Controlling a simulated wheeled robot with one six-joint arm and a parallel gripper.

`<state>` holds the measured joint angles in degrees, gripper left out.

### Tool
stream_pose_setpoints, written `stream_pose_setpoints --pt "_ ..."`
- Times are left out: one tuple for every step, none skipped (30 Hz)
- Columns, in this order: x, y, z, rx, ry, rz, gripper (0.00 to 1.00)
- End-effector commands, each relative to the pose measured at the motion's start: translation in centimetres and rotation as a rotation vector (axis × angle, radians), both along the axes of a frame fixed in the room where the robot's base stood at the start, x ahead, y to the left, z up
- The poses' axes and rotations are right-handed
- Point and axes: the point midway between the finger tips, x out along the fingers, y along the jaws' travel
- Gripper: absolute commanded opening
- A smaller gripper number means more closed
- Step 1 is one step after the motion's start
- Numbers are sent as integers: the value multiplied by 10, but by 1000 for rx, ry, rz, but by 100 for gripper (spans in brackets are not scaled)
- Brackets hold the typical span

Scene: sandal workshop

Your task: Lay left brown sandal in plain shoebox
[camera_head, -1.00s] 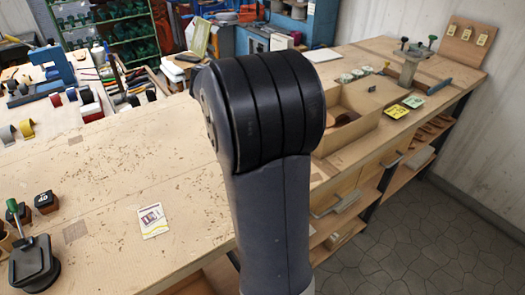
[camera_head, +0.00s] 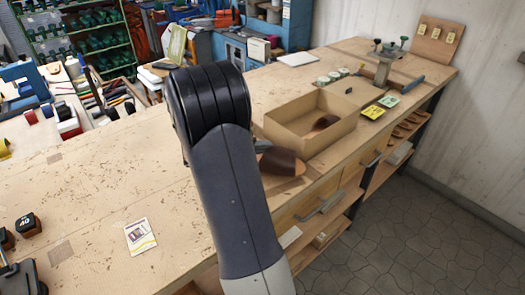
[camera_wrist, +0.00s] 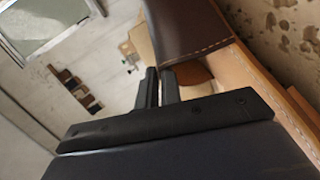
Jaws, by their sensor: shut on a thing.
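The plain shoebox (camera_head: 272,128) stands open on the workbench, right of my arm in the head view. One brown sandal (camera_head: 325,122) lies inside it, partly hidden by the box wall. Another brown sandal (camera_head: 280,163), with a wide dark strap and tan sole, is outside the box at its near side, close to the bench's front edge. My gripper is mostly hidden behind my arm there. In the wrist view, my gripper (camera_wrist: 159,87) is shut on this outer sandal, whose stitched dark strap (camera_wrist: 188,28) shows above the fingers. The exact grip contact is unclear.
Yellow and green cards (camera_head: 373,112) lie right of the box. A clamp-like tool (camera_head: 386,62) stands farther back. A printed card (camera_head: 140,236) lies on the left bench, which has clear space around it. Drawer handles stick out below the front edge.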

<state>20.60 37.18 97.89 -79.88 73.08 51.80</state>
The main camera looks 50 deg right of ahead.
Motion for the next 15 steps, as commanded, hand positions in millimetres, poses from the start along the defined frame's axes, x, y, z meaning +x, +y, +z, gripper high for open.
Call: stream_pose_setpoints --pt "0 0 -6 0 4 0 0" --pt "0 0 -9 0 4 0 0" --pt "0 0 -14 -1 5 0 0" --pt "0 0 -16 -1 3 1 0" --pt "0 0 -18 -1 3 1 0" --pt "0 0 -20 -2 2 1 0" --pt "0 0 -21 -2 1 1 0" --pt "0 0 -21 -2 0 1 0" --pt "0 0 -21 -2 -1 0 0" --pt "0 0 -21 -2 -1 0 0" --pt "0 0 -21 -2 -1 0 0" --pt "0 0 -21 -2 -1 0 0" --pt "0 0 -21 -2 -1 0 0" --pt "0 0 -21 -2 -1 0 0" --pt "0 0 -22 -2 -1 0 0"
